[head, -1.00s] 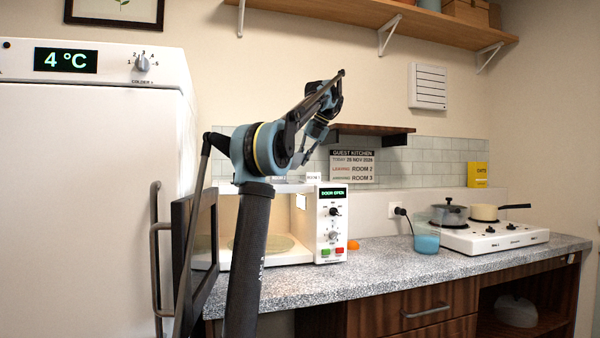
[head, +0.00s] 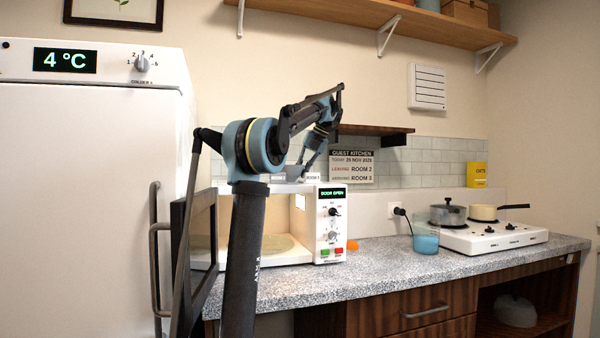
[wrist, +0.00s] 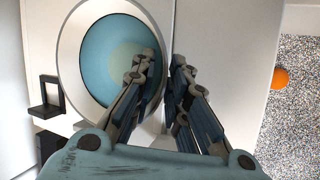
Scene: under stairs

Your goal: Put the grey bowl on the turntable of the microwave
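The grey bowl, with a broad pale rim and blue inside, fills the upper left of the wrist view (wrist: 92,82). In the head view a small grey part of it shows above the microwave top (head: 293,172), under my gripper. My gripper (wrist: 163,62) straddles the bowl's right rim, one finger over the inside and one outside. A narrow gap shows between the fingertips; contact with the rim cannot be made out. The microwave (head: 333,212) has its door (head: 203,245) swung open at the left, and its display reads DOOR OPEN. The turntable (head: 278,244) inside is partly hidden by my arm.
A fridge (head: 90,200) stands left of the open door. An orange item (head: 352,245) lies right of the microwave. A blue cup (head: 426,242) and a hob (head: 490,235) with two pans are farther right. A dark shelf (head: 375,130) hangs close behind my gripper.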

